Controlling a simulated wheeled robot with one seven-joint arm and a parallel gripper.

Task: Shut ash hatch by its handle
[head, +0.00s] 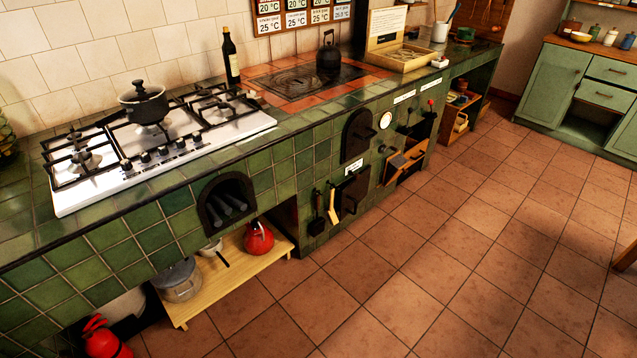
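The green-tiled stove block has several dark iron doors, and their labels are too small to read, so I cannot tell for sure which is the ash hatch. A low black square door (353,194) sits under a small white label, below an arched black door (358,135). The square door seems to stand out a little from the tiles; its handle is too small to make out. To its right, a wooden-fronted compartment (404,163) looks open. My gripper is not in view.
A brush and shovel (326,206) hang beside the square door. A wooden shelf (238,262) with a red kettle (259,238) juts out at the lower left. A white gas hob (150,140) is on top. The terracotta floor (450,260) in front is clear.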

